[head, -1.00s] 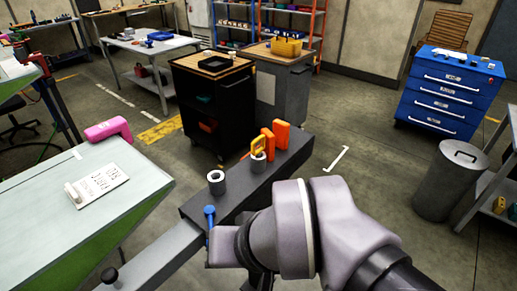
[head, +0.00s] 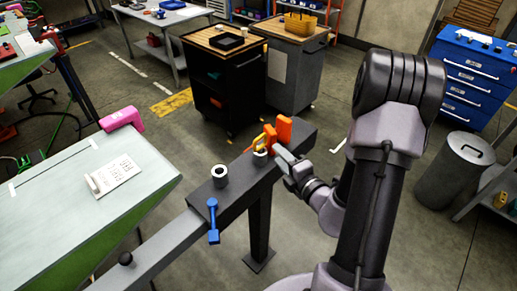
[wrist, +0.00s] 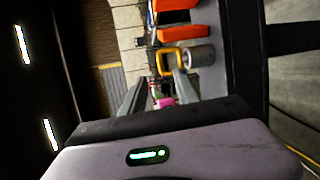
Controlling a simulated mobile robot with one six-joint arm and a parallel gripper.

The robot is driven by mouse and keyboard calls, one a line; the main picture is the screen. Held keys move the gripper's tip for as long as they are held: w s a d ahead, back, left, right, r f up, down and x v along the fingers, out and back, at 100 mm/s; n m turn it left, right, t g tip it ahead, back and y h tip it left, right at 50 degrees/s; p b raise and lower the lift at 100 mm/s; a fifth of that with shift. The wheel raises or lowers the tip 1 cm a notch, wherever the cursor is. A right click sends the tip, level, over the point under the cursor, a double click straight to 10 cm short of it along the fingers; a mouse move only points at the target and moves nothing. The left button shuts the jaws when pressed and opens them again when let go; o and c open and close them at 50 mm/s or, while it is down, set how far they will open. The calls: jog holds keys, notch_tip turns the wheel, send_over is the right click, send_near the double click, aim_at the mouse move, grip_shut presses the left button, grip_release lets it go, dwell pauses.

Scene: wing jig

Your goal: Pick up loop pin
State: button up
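The loop pin is a yellow loop (head: 264,139) standing upright in a grey round bushing (head: 260,157) on the dark beam. In the wrist view the yellow loop (wrist: 171,61) shows just beyond the fingertips, close to the right finger, with the grey bushing (wrist: 198,57) to its right. My gripper (head: 279,151) is just right of the loop in the head view. In the wrist view my gripper (wrist: 158,80) has its two fingers apart, with nothing held between them. Whether a finger touches the loop cannot be told.
Orange blocks (head: 285,130) stand on the beam (head: 235,193) right behind the loop. A second, empty-looking bushing (head: 220,176) and a blue pin (head: 213,222) are nearer on the beam. A pale table (head: 70,215) with a pink tool (head: 122,116) lies left.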

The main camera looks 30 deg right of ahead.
aim_at(259, 137)
jog(key=w+f, duration=0.1)
jog(key=w, duration=0.4)
jog(key=w+f, duration=0.1)
jog(key=w, duration=0.9)
jog(key=shift+w+a+f, duration=0.1)
jog(key=shift+a+f, duration=0.3)
jog(key=shift+r, duration=0.1)
jog(key=shift+c, duration=0.5)
grip_shut()
